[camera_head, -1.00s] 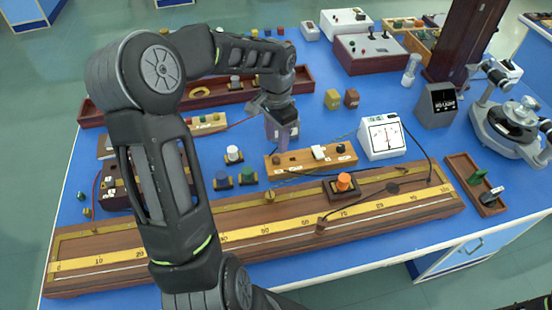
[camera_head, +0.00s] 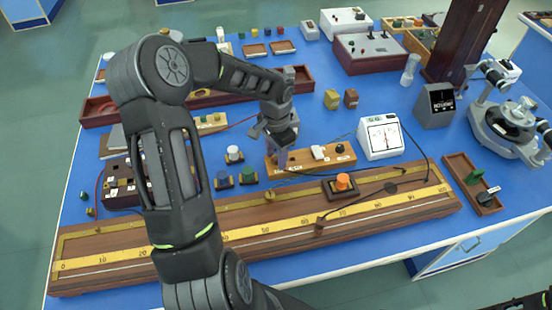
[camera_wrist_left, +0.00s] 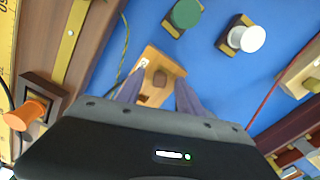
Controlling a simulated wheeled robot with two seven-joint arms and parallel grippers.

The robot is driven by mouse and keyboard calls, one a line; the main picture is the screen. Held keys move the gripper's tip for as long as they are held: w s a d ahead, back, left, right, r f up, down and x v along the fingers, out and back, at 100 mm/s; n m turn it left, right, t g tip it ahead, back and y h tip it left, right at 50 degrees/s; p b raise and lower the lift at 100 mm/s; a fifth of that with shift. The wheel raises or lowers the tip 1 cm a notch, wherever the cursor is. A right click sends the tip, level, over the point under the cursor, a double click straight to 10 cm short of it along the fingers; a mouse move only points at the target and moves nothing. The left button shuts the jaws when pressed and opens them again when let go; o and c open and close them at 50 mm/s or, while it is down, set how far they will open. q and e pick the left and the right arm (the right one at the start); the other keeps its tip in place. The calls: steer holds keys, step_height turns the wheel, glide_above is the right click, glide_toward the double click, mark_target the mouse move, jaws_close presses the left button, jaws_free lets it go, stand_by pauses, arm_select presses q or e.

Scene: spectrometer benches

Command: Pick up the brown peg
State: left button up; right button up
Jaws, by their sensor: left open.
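The brown peg (camera_wrist_left: 160,78) stands at one end of a light wooden board in the left wrist view. The same board (camera_head: 300,161) lies in the middle of the bench in the head view, where my gripper covers the peg's end. My left gripper (camera_head: 278,155) points down over that end. In the left wrist view its two fingers (camera_wrist_left: 158,95) are apart, and the peg shows between their tips. I cannot tell how far above the peg they are. My right gripper is not in view.
The long scale board (camera_head: 255,232) with the orange knob (camera_head: 342,182) lies in front. A white meter (camera_head: 381,136) stands to the right. Blue (camera_head: 222,178), green (camera_head: 248,174) and white (camera_head: 234,153) pegs stand to the left. A long wooden tray (camera_head: 300,79) lies behind.

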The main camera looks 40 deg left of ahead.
arm_select(q)
steer(key=shift+c, duration=0.3)
jaws_close()
stand_by(0.6)
